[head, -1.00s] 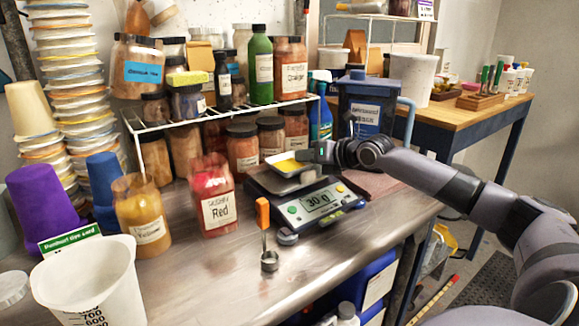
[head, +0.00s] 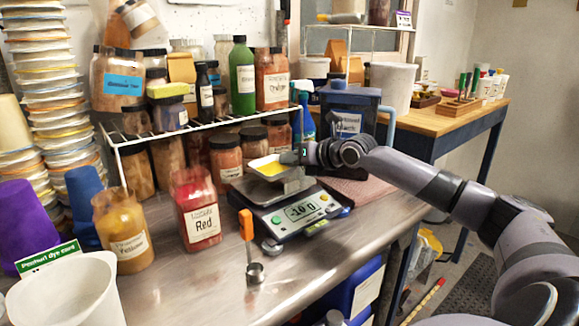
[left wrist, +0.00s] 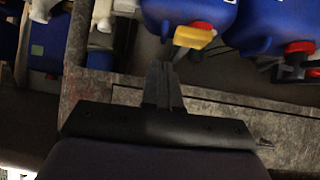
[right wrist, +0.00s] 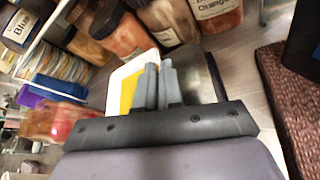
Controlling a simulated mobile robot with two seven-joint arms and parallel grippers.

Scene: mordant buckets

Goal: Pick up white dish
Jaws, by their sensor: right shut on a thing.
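The white dish (head: 268,168), a shallow tray with yellow powder in it, is in my right gripper (head: 291,158) just above the scale (head: 285,205). In the right wrist view the dish (right wrist: 122,82) shows at the left of my fingers (right wrist: 157,85), which are shut on its edge; the fingers hide part of it. The scale's display reads about -10.0. My left gripper (left wrist: 162,85) shows only in the left wrist view, its fingers together with nothing between them, above the floor-level containers.
A red jar (head: 197,210) and a yellow jar (head: 122,232) stand left of the scale. A wire shelf (head: 200,122) with bottles is behind, and a blue-black container (head: 350,115) is behind right.

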